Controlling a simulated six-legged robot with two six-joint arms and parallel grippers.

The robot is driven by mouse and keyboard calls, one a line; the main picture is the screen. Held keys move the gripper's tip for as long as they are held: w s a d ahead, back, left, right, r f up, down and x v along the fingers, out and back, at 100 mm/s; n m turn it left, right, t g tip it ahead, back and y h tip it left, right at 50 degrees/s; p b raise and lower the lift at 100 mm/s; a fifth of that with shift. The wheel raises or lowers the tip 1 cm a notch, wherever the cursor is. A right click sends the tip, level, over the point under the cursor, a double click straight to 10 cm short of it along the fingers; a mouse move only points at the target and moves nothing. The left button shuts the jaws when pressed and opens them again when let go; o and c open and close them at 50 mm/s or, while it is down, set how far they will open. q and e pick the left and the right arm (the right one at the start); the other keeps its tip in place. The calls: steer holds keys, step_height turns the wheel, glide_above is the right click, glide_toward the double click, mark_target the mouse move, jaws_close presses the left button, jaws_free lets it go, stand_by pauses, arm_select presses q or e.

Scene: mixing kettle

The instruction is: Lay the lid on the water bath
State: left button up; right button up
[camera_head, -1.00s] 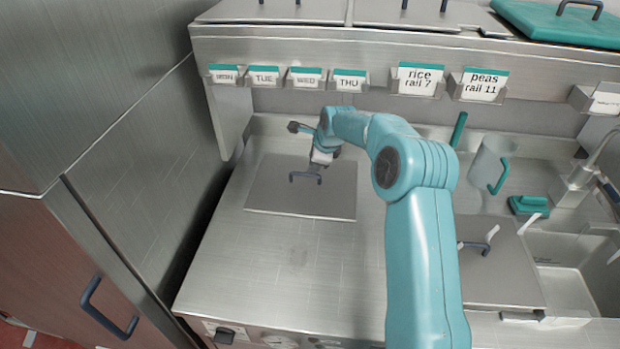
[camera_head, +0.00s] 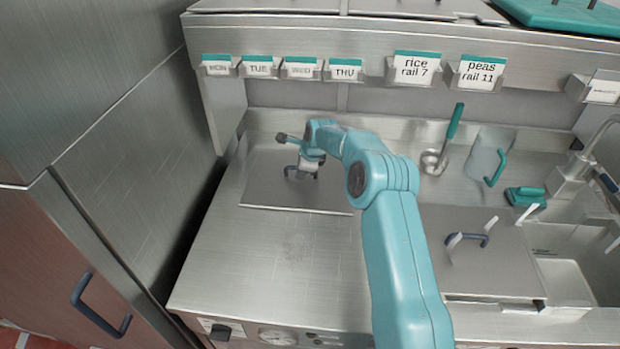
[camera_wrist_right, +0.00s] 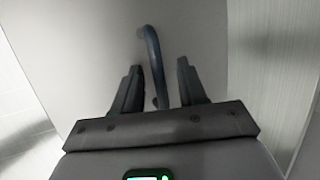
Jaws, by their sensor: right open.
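A flat grey metal lid (camera_head: 270,190) with a dark bar handle (camera_head: 291,171) lies at the left of the counter, against the back. My right gripper (camera_head: 307,172) is at this handle and covers part of it. In the right wrist view the open fingers of my right gripper (camera_wrist_right: 158,75) stand on either side of the handle (camera_wrist_right: 152,55), with gaps. The lid (camera_wrist_right: 80,50) fills the background there. A second flat metal plate (camera_head: 490,270) with a dark handle lies at the right by the sink. I cannot tell which plate covers a water bath. My left gripper is not in view.
A ladle (camera_head: 453,125), a clear jug (camera_head: 485,152) and a teal brush (camera_head: 526,197) stand at the back right, near the sink tap (camera_head: 590,150). Label cards hang on the ledge (camera_head: 350,38) above. The counter (camera_head: 260,260) in front of the left lid is clear.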

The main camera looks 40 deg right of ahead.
steer(key=shift+w+a, duration=0.1)
steer(key=shift+a+r, duration=0.15)
jaws_close()
steer(key=shift+r+p, duration=0.3)
steer(key=shift+r, duration=0.15)
steer(key=shift+r+p, duration=1.15)
steer(key=shift+r, duration=0.9)
